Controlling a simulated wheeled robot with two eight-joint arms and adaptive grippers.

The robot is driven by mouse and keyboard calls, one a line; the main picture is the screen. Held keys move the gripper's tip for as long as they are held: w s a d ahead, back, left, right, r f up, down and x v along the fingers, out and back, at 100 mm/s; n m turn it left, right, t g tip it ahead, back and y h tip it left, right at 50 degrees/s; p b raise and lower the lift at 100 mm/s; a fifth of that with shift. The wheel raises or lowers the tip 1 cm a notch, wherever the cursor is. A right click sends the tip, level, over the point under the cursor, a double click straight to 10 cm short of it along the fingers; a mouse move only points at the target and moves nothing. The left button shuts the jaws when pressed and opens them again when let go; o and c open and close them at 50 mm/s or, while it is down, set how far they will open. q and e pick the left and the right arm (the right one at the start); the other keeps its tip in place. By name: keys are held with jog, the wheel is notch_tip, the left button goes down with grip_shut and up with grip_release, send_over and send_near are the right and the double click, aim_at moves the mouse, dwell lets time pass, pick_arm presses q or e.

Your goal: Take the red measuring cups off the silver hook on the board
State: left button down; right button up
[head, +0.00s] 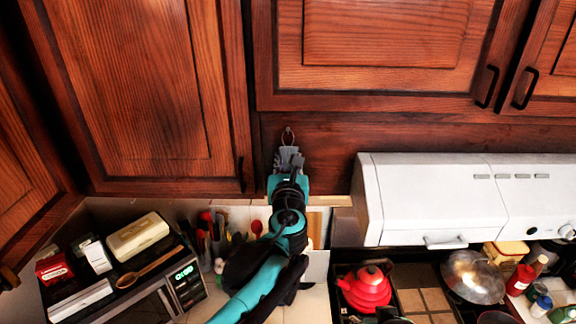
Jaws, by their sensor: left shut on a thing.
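My left gripper (289,158) is raised in front of the dark wood board (345,133) under the wall cabinets. A small silver loop (288,134), which looks like the hook or a ring on it, shows just above its fingertips. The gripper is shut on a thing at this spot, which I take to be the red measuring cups. The cups themselves are hidden behind the gripper and arm, so how they hang cannot be seen. My right gripper is not in view.
A white range hood (430,190) is close on the right. Cabinet doors (385,45) are above. A microwave (187,284) with boxes and a wooden spoon on top stands lower left, beside several utensils (205,235). A red kettle (366,287) sits lower right.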

pick_arm(q)
jog(key=shift+s+r, duration=0.2)
jog(key=s+r+b, duration=0.1)
jog(key=s+r, duration=0.2)
jog(key=s, duration=0.3)
jog(key=s+r+b, duration=0.1)
jog(key=s+r, duration=0.3)
jog(key=s, duration=0.3)
jog(key=shift+s+r, duration=0.25)
jog(key=shift+r, duration=0.1)
jog(key=shift+r+p, duration=0.8)
jog(key=shift+r, duration=0.05)
jog(key=shift+s, duration=0.1)
jog(key=s+p, duration=0.2)
jog(key=s, duration=0.6)
jog(key=shift+s+p, duration=0.3)
jog(key=shift+s, duration=0.1)
